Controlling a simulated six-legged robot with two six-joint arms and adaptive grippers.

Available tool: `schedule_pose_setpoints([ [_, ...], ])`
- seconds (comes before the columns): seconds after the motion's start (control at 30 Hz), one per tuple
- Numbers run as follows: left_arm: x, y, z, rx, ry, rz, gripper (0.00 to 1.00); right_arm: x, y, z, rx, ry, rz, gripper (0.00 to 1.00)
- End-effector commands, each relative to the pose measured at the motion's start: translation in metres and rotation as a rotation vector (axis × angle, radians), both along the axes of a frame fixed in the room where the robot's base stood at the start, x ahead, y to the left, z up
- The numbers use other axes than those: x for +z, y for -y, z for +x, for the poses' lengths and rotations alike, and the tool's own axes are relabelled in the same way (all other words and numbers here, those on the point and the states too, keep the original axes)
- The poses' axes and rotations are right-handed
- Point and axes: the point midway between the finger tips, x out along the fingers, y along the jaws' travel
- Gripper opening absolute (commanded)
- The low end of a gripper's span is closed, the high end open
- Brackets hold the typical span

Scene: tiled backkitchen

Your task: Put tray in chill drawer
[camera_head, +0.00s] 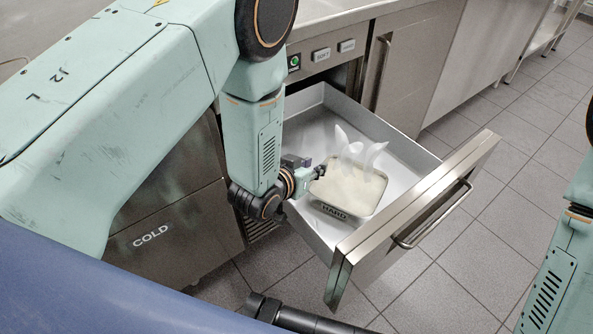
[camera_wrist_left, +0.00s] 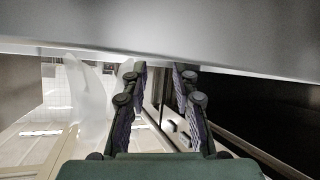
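A shallow metal tray (camera_head: 334,211) marked HARD, with pale cream contents, is inside the open drawer (camera_head: 395,142). It looks level, near the drawer's left wall; whether it touches the floor I cannot tell. White fin-like wisps rise above it. My left gripper (camera_head: 320,173) is at the tray's back left edge. In the left wrist view, the fingers of my left gripper (camera_wrist_left: 157,88) stand apart with a gap between them.
The drawer is pulled out, its steel front (camera_head: 415,215) with a bar handle (camera_head: 435,218) facing right. A cabinet marked COLD (camera_head: 150,237) stands to the left. A control panel (camera_head: 320,55) is behind the drawer. Tiled floor (camera_head: 510,215) is clear to the right.

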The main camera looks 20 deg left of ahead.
Motion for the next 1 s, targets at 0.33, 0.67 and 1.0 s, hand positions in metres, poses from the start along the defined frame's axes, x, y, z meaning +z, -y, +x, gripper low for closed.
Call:
schedule_pose_setpoints([
  [0.33,0.037,-0.019,-0.062,0.002,-0.003,0.0,0.28,0.026,0.0,0.0,0.0,0.0,0.0,0.4],
  [0.67,0.05,-0.026,-0.088,0.0,0.0,-0.001,0.28,0.032,0.0,0.0,0.0,0.0,0.0,0.4],
  [1.0,0.024,-0.042,-0.113,0.035,-0.124,0.038,0.28,0.032,0.0,0.0,0.0,0.0,0.0,0.4],
])
